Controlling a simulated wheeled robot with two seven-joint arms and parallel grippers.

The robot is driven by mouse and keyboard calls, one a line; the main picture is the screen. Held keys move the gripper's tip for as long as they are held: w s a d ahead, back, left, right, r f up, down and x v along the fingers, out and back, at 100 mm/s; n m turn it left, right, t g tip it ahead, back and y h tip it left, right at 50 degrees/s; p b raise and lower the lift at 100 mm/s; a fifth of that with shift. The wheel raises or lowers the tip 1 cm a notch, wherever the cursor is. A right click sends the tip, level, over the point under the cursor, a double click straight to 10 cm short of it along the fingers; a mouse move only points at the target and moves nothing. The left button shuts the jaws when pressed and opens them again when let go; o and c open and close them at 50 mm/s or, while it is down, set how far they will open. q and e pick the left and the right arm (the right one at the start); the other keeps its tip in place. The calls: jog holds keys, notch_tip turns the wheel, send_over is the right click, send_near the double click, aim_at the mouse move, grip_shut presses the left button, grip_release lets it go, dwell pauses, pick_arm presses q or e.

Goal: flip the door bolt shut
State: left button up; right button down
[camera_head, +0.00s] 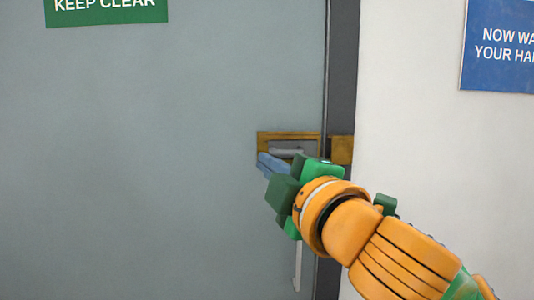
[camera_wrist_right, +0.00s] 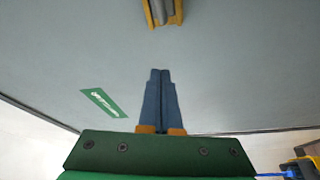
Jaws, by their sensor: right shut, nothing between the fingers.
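The door bolt (camera_head: 285,151) is a grey bar on a brass-coloured plate (camera_head: 262,140) near the right edge of the grey door (camera_head: 150,170). A brass keeper (camera_head: 342,150) sits on the dark frame to its right. My right gripper (camera_head: 265,161) is shut and empty, with its blue fingertips just below and left of the bolt; contact cannot be told. In the right wrist view the shut fingers (camera_wrist_right: 161,75) point toward the bolt plate (camera_wrist_right: 176,20), cut off at the top edge, with a gap in the picture. My left gripper is not in view.
A vertical pale handle (camera_head: 297,266) shows below my right gripper. A green sign (camera_head: 106,10) is on the door, and a blue sign (camera_head: 500,48) hangs on the white wall at the right. The door surface left of the bolt is clear.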

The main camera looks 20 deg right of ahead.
aim_at(269, 153)
jog(key=w+r+p, duration=0.1)
jog(key=w+p, duration=0.4)
jog(key=w, duration=0.4)
jog(key=d, duration=0.1)
jog(key=d+f, duration=0.1)
jog(key=d, duration=0.1)
jog(key=shift+s+p, duration=0.1)
jog(key=shift+p, duration=0.3)
jog(key=shift+a+f, duration=0.1)
jog(key=shift+a, duration=0.05)
